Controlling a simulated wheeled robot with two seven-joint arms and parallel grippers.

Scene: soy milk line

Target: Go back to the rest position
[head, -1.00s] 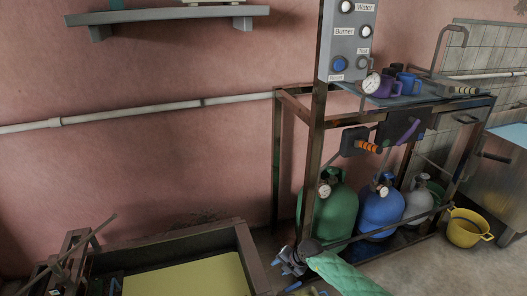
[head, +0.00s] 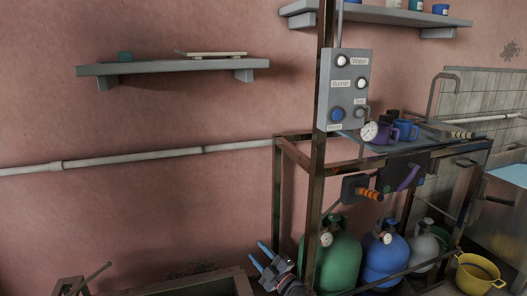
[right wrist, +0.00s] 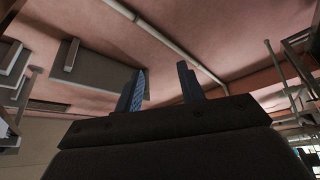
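My right gripper (head: 266,257) is at the bottom of the head view, left of the metal rack's front post. Its two blue fingers are spread apart with nothing between them. The same gripper (right wrist: 160,88) fills the lower part of the right wrist view, fingers apart and empty, with the pink wall and pipe beyond. My left gripper is not in the head view.
The metal rack (head: 316,190) holds a control panel (head: 345,88), a green tank (head: 340,262), a blue tank (head: 383,265) and a grey tank (head: 423,248). A yellow pot (head: 478,275) stands at the right. A wall shelf (head: 170,67) hangs upper left. A trough edge (head: 190,286) shows at the bottom.

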